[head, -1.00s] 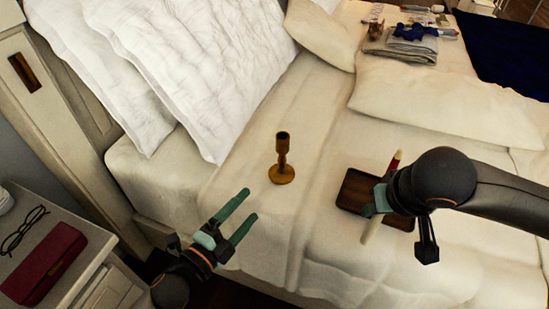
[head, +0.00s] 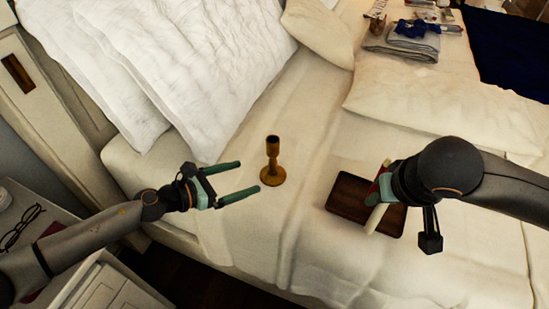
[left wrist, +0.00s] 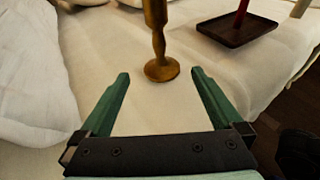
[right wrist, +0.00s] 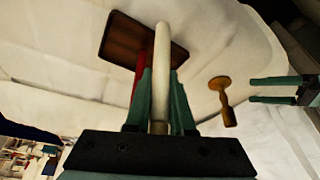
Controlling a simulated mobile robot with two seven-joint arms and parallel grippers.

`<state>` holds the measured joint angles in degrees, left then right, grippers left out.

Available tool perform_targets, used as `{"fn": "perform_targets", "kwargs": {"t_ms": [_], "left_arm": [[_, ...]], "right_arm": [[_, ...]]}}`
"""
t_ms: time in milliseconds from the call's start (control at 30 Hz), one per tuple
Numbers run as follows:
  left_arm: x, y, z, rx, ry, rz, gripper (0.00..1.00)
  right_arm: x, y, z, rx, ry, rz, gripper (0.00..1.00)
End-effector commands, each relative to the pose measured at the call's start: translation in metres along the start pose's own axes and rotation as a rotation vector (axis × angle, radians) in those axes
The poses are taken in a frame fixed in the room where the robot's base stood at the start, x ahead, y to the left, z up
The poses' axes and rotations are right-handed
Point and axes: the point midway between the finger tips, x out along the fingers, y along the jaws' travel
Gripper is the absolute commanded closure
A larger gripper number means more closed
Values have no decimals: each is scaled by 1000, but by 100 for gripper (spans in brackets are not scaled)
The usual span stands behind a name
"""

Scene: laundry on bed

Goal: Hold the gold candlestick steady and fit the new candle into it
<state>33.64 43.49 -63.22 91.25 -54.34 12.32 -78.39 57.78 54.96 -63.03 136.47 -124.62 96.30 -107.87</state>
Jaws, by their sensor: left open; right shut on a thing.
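The gold candlestick (head: 272,165) stands upright on the bed, its cup empty; its lower part also shows in the left wrist view (left wrist: 158,45). My left gripper (head: 248,176) is open and empty, just left of the candlestick. In the left wrist view the candlestick's base lies ahead of the spread fingertips (left wrist: 159,74), not between the fingers. My right gripper (head: 379,190) is shut on a white candle (head: 376,218), held tilted near the dark tray. The candle shows between the fingers in the right wrist view (right wrist: 161,60).
A dark wooden tray (head: 343,198) lies on the bed right of the candlestick. A red stick (left wrist: 241,12) rises at the tray, close beside my right gripper. White pillows (head: 200,70) lie behind, and folded cloths (head: 405,45) at the back. The sheet between candlestick and tray is clear.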

Motion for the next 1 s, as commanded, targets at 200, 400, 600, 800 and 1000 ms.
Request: {"fn": "perform_targets", "kwargs": {"t_ms": [200,400,600,800,1000], "left_arm": [[32,-1,0,-2,-3,-2,0],[61,-1,0,-4,-3,0,0],[82,-1,0,-4,-3,0,0],[90,-1,0,-5,-2,0,0],[90,-1,1,-6,-2,0,0]], "right_arm": [[4,0,2,0,0,0,100],[10,0,4,0,0,0,100],[15,0,6,0,1,0,100],[16,0,7,0,1,0,100],[16,0,7,0,1,0,100]]}}
